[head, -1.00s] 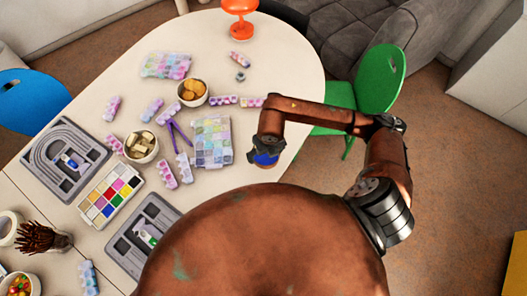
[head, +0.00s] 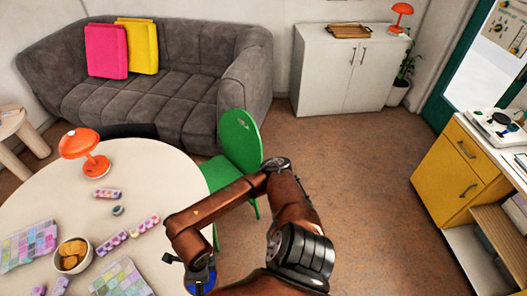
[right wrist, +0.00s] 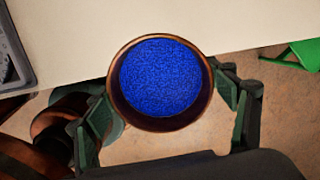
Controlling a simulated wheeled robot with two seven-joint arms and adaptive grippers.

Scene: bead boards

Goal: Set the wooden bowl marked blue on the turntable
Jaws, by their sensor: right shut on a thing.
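The wooden bowl (right wrist: 160,123) is round and dark-sided with a brown rim, and its inside shows speckled blue. In the right wrist view, my right gripper (right wrist: 165,102) has one finger on each side of it. The bowl sits level between the fingers. In the head view, my right gripper (head: 190,266) is at the bottom, beside the round table's right edge, and the bowl's blue (head: 204,279) shows partly beneath it. I cannot pick out a turntable for certain. My left gripper is not in view.
The cream table (head: 165,185) carries a small bowl of tan pieces (head: 72,255), bead boards and an orange lamp (head: 84,151). A green chair (head: 238,145) stands close behind my right arm. A yellow cabinet (head: 448,170) with a white device (head: 497,128) stands right. Open floor lies between.

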